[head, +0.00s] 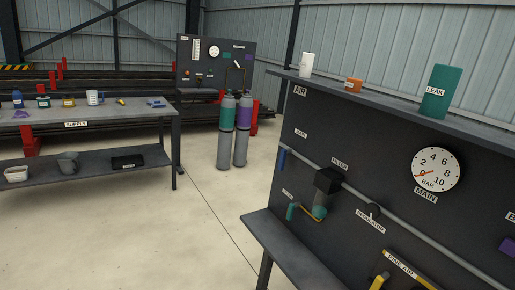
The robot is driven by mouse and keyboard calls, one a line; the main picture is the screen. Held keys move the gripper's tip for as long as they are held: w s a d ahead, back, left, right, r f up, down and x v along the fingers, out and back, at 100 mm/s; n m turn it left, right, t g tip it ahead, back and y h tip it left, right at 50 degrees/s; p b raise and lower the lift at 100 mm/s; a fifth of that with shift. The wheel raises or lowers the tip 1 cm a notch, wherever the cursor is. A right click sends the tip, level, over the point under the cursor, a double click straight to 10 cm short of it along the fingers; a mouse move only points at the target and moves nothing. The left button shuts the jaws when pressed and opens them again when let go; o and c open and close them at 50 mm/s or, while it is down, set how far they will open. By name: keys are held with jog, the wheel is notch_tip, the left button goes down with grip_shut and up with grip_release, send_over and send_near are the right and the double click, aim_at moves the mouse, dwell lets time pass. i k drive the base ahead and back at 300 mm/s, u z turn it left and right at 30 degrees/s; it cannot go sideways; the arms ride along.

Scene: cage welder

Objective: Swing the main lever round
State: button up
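A yellow handle (380,281) shows at the bottom edge near a yellow-edged label, partly cut off. My gripper is not in the picture.
A grey bench (300,248) juts out below. Gas cylinders (226,140) and a supply table (60,118) stand behind; floor between is clear.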

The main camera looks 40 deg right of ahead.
aim_at(284, 151)
jog(key=z, duration=0.05)
jog(key=i, duration=1.3)
jog(key=z, duration=0.55)
jog(key=i, duration=1.05)
jog(key=z, duration=0.2)
